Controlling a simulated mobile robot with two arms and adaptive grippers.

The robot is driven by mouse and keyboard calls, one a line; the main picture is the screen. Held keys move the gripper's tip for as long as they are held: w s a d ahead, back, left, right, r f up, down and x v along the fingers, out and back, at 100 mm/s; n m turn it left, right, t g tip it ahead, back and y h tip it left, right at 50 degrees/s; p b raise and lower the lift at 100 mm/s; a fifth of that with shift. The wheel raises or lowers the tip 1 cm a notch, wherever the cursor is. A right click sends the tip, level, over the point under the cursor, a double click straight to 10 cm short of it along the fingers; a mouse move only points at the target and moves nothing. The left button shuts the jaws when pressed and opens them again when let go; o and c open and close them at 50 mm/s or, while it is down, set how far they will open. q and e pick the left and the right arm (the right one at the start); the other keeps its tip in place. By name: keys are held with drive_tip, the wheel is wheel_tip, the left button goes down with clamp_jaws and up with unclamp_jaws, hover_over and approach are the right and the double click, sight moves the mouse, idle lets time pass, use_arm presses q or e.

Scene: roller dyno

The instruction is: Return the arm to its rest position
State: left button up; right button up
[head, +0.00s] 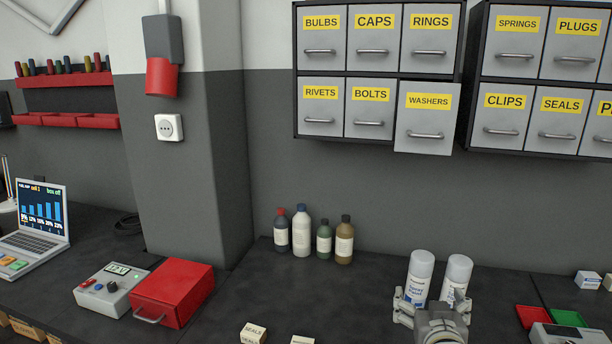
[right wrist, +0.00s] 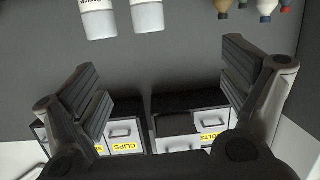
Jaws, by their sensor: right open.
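My right gripper (head: 432,302) is at the bottom right of the head view, in front of two white spray cans. In the right wrist view its two fingers (right wrist: 165,88) stand wide apart with nothing between them. That view is upside down, with the wall drawers low and the cans at the top. My left gripper is in neither view.
The WASHERS drawer (head: 424,122) sticks out from the wall cabinet. White spray cans (head: 420,278) (head: 457,279) stand by my right gripper. Several bottles (head: 302,232) stand against the wall. A red box (head: 172,294) is left on the dark bench (head: 235,305).

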drive_tip(key=s+f+g, duration=0.1)
drive_tip(key=s+f, duration=0.3)
drive_tip(key=s+a+f+n+g+y, duration=0.1)
drive_tip(key=s+f+g, duration=0.1)
drive_tip(key=s+f, duration=0.3)
drive_tip(key=s+a+f+g+y, duration=0.1)
drive_tip(key=s+f+g, duration=0.1)
drive_tip(key=s+f, duration=0.3)
drive_tip(key=shift+a+f+n, duration=0.1)
drive_tip(key=shift+f+n, duration=0.15)
drive_tip(key=shift+n, duration=0.05)
drive_tip(key=s+a+f+n+g+y, duration=0.1)
drive_tip(key=s+a+f+g, duration=0.2)
drive_tip(key=s, duration=0.7)
drive_tip(key=s+f+n+g+y, duration=0.1)
drive_tip(key=s+f+g, duration=0.35)
drive_tip(key=s, duration=0.55)
wheel_tip(320, 180, down, 28)
drive_tip(key=s+b, duration=0.1)
drive_tip(key=b, duration=0.1)
drive_tip(key=s+d+f+g+b, duration=0.1)
drive_tip(key=s+d+f+b, duration=0.1)
drive_tip(key=s+f, duration=1.5)
drive_tip(key=shift+d+f+h, duration=0.3)
drive_tip(key=shift+d+f, duration=0.15)
drive_tip(key=shift+f, duration=0.35)
